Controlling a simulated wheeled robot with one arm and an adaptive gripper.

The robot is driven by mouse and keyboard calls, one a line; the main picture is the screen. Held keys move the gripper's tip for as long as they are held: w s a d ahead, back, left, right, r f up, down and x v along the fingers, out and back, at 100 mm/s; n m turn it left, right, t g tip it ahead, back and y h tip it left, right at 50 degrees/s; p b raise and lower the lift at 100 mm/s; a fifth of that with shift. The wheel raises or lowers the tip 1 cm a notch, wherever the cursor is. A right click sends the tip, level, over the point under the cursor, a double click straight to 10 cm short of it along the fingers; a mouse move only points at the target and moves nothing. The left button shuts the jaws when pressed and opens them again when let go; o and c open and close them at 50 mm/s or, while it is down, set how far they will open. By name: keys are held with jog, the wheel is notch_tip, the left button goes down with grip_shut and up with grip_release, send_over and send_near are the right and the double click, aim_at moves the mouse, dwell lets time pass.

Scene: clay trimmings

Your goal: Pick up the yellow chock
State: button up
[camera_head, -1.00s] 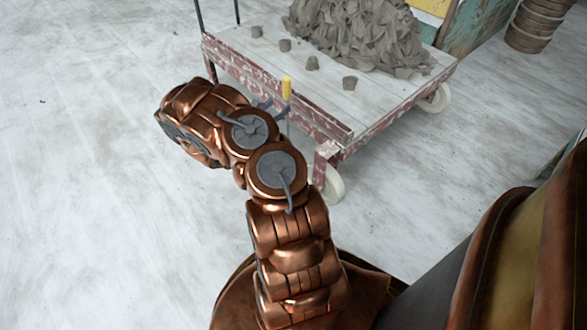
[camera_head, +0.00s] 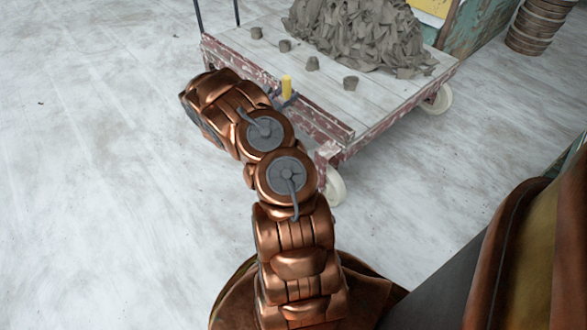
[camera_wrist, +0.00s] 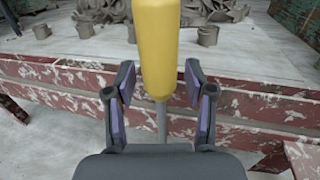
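The yellow chock (camera_head: 287,84) shows in the head view as a small upright yellow piece at the cart's near left edge. In the wrist view the yellow chock (camera_wrist: 157,45) is a large, smooth, rounded upright body above a thin grey rod (camera_wrist: 161,120). My gripper (camera_wrist: 160,85) is open, with one dark, purple-padded finger on each side. The chock's lower end and the rod lie between the fingers in the picture, with gaps on both sides. I cannot tell the exact depth. In the head view my arm hides most of the gripper.
A low cart (camera_head: 390,112) with a worn red frame and pale deck carries a heap of grey clay trimmings (camera_head: 358,35). Several small clay pieces (camera_head: 312,64) lie on the deck. Stacked round brown items (camera_head: 535,28) stand at upper right. The floor at left is clear.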

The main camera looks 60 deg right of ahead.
grip_shut()
jog(key=shift+r, duration=0.15)
dwell(0.6)
